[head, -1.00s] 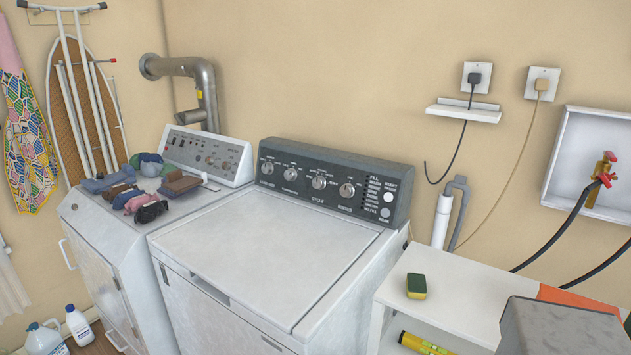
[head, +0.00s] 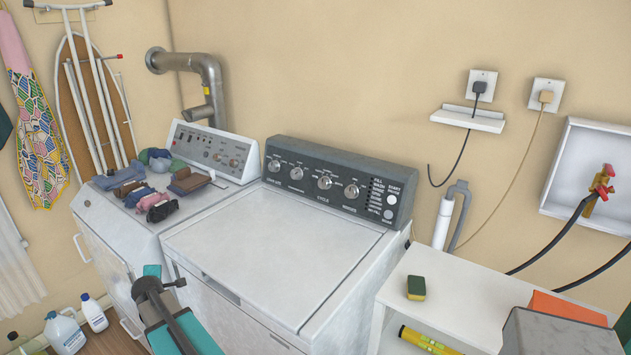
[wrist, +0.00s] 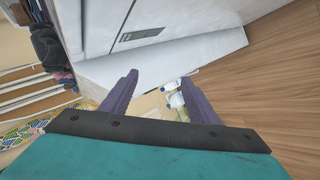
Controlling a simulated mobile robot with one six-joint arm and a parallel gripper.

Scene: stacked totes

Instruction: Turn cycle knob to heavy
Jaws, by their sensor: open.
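The cycle knob (head: 324,182) is a round silver dial above the "CYCLE" label on the dark control panel (head: 300,158) of the white washer. Its pointer setting is too small to read. My gripper (wrist: 160,78) shows in the wrist view with two purple fingers spread apart and nothing between them. In the head view, teal and dark parts of my arm show low in front of the washer, well below and left of the knob.
A second machine with a pale panel (head: 212,150) stands left, folded clothes (head: 150,208) on top. The washer lid (head: 285,250) is clear. Right are a white shelf unit (head: 455,275) with a sponge (head: 416,288), and hoses. Bottles (head: 65,330) stand on the floor.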

